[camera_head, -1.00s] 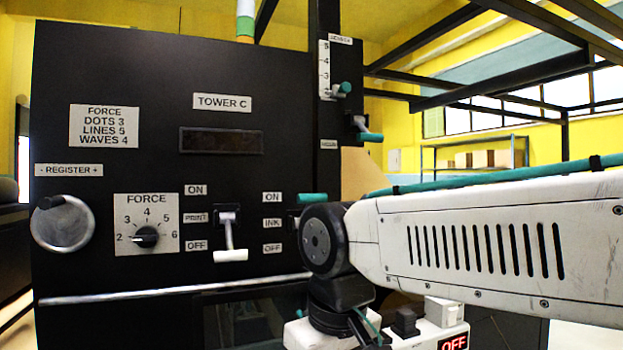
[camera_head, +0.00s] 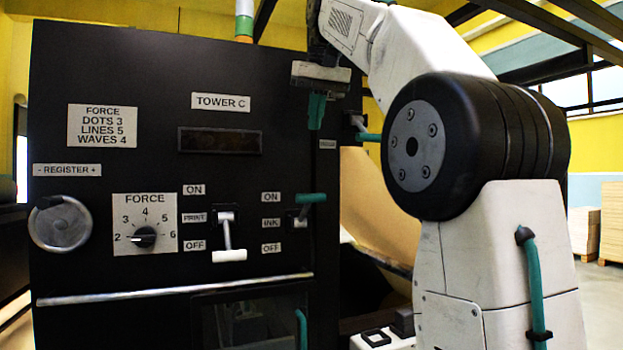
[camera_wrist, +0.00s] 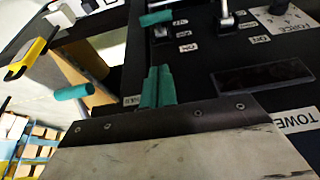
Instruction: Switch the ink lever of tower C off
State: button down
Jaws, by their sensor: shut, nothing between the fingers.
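The ink lever (camera_head: 312,198) of tower C is a teal-handled lever on the black panel, right of the ON, INK and OFF labels. Its handle is up, level with ON. It also shows in the wrist view (camera_wrist: 156,18), near the top edge. My gripper (camera_head: 316,122) points down above the lever, apart from it. Its teal fingers are together and empty, and they show in the wrist view (camera_wrist: 158,80). The TOWER C label (camera_head: 221,102) is on the panel to the left.
The white-handled print lever (camera_head: 229,255) is left of the ink lever, its handle down by OFF. Another teal handle (camera_head: 368,137) sticks out at right of my gripper. A force knob (camera_head: 145,237) and register wheel (camera_head: 60,223) are further left. A metal rail (camera_head: 175,289) runs below.

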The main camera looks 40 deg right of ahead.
jog(key=shift+f, duration=0.1)
send_over(306, 209)
jog(key=f, duration=0.9)
jog(key=shift+s+d+f, duration=0.15)
jog(key=shift+s+f, duration=0.15)
jog(key=shift+s, duration=0.05)
jog(key=shift+s+f, duration=0.6)
jog(key=shift+f, duration=0.7)
jog(key=shift+s+a+f, duration=0.15)
jog(key=shift+a+f, duration=0.05)
jog(key=shift+f, duration=0.1)
jog(key=shift+s+d, duration=0.1)
